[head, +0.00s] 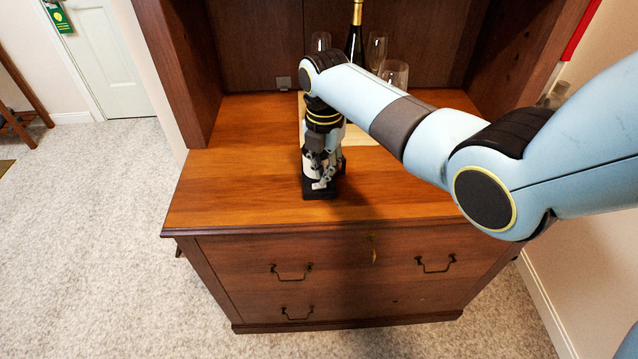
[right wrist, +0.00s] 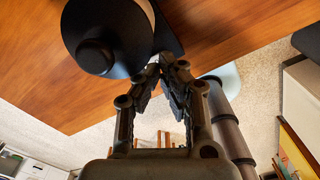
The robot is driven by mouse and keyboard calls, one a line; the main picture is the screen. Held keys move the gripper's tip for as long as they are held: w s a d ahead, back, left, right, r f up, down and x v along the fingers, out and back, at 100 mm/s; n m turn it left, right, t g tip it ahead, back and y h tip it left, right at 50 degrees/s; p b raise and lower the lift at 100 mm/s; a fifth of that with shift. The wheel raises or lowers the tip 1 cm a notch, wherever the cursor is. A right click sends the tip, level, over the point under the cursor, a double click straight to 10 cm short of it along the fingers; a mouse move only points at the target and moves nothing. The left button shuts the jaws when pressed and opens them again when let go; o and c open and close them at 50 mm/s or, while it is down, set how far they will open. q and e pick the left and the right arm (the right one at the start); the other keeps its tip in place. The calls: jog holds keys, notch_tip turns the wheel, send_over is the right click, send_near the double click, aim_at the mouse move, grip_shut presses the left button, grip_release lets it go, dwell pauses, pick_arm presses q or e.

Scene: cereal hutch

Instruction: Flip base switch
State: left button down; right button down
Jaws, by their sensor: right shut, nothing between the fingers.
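A small appliance with a white body (head: 309,163) and a black base (head: 319,193) stands upright on the wooden hutch top, near its front. In the right wrist view its round black lid (right wrist: 105,35) with a knob fills the upper left, and part of the base (right wrist: 167,38) shows beside it. My right gripper (head: 322,182) points down just over the base, beside the body. Its fingertips (right wrist: 168,64) are together and empty, close to the base's edge; I cannot tell whether they touch it. The switch cannot be made out. My left gripper is out of view.
Behind my right arm stand a dark bottle (head: 355,38) and several clear glasses (head: 393,73), with a light wooden board (head: 362,137) in front. Hutch side walls rise left and right. The wooden top (head: 230,190) is clear to the left.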

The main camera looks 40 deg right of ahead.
jog(key=shift+f+b, duration=0.8)
jog(key=shift+f, duration=0.5)
dwell(0.5)
notch_tip(320, 180, up, 7)
jog(key=p, duration=0.7)
jog(key=shift+r+p, duration=0.15)
jog(key=shift+p, duration=0.25)
